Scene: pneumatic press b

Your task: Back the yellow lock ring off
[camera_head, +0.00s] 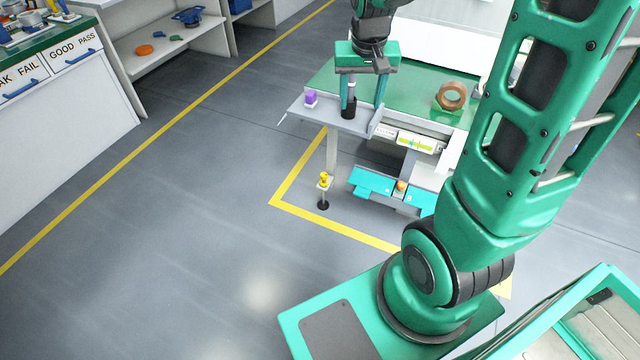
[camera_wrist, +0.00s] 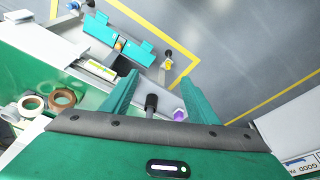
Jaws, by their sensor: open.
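A small yellow piece (camera_head: 323,178) sits on a short post with a dark round foot, beside the bench's front leg. It is too small to tell whether it is the lock ring. A yellow-and-dark piece also shows beyond my fingertips in the wrist view (camera_wrist: 167,61). My gripper (camera_head: 362,104) is open over the bench's grey side shelf, its fingers pointing down. A black cylinder (camera_head: 349,107) with a grey rod stands at the shelf; it appears between my spread fingers in the wrist view (camera_wrist: 151,102). I cannot tell whether a finger touches it.
A purple block (camera_head: 311,97) lies on the grey shelf (camera_head: 330,118). A turquoise two-part panel with an orange button (camera_head: 401,186) sits low in front. The floor to the left is clear.

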